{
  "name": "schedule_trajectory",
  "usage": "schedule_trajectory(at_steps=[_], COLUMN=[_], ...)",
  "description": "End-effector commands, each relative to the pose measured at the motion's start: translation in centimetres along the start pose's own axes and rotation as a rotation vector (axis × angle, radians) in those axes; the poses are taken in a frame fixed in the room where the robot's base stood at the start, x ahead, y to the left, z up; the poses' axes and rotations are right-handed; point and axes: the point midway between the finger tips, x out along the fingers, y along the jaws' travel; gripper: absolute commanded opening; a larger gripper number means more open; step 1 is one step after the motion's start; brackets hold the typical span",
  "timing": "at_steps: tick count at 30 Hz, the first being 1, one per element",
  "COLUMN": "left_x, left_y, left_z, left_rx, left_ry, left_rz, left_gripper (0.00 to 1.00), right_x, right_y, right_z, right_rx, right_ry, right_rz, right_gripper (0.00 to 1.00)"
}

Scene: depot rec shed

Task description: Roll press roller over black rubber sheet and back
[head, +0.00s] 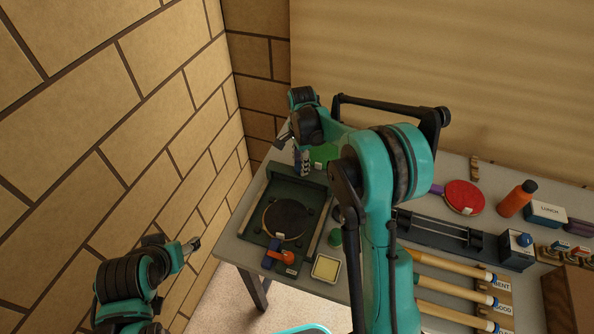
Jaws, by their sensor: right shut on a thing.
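The black rubber sheet (287,219) is a dark round face on a paddle, lying in a dark green press tray (250,213) at the table's left end. My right gripper (301,158) is at the tray's back edge, beyond the sheet, pointing down. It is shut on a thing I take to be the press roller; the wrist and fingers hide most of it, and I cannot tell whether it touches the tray. My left gripper (191,246) is off the table's left edge, apart from the tray; its finger opening is too small to read.
An orange knob (287,257) and a yellow pad in a small dish (327,268) are at the front. To the right are a red paddle (463,196), an orange bottle (516,199), a lunch box (545,213) and several wooden handles (446,284). A brick wall (150,110) stands close left.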

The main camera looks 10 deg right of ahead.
Motion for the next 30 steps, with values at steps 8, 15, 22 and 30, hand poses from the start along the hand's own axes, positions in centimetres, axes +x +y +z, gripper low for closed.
schedule_trajectory(at_steps=[8,15,22,30], left_x=[0.0,0.0,0.0,0.0], left_y=[0.0,0.0,0.0,0.0], left_z=[0.0,0.0,0.0,0.0], left_rx=[0.000,0.000,0.000,0.000], left_ry=[0.000,0.000,0.000,0.000], left_rz=[0.000,0.000,0.000,0.000], left_gripper=[0.59,0.59,0.59,0.59], right_x=[0.0,0.0,-0.1,-3.6], right_y=[-0.4,-0.4,-0.3,-0.3], right_z=[-0.3,-0.3,-0.2,-0.2], right_rx=[0.001,0.001,0.001,0.001], right_ry=[0.004,0.003,0.002,0.002], right_rz=[-0.008,-0.008,-0.006,-0.006], right_gripper=[0.00,0.56,0.56,0.56])
